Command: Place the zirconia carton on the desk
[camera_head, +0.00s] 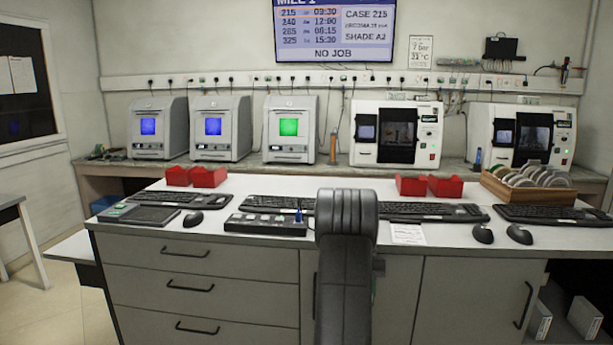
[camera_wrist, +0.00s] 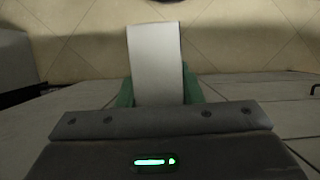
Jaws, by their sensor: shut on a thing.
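A plain white carton (camera_wrist: 155,52) is held in my gripper (camera_wrist: 159,90), between its green fingers, in the wrist view. No label on it is readable, so I cannot confirm that it is the zirconia one. The tiled floor shows beyond it. In the head view my dark arm stands upright in front of the desk (camera_head: 262,182) and hides the held carton and most of the gripper. The desk has a pale top over grey drawers and a cupboard.
The desk top bears keyboards (camera_head: 430,212), mice (camera_head: 483,233), a black control box (camera_head: 265,224), red trays (camera_head: 207,177), a wooden disc rack (camera_head: 528,184) and a paper sheet (camera_head: 407,234). Pale boxes (camera_head: 584,317) stand low at right. Small clear patches lie between items.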

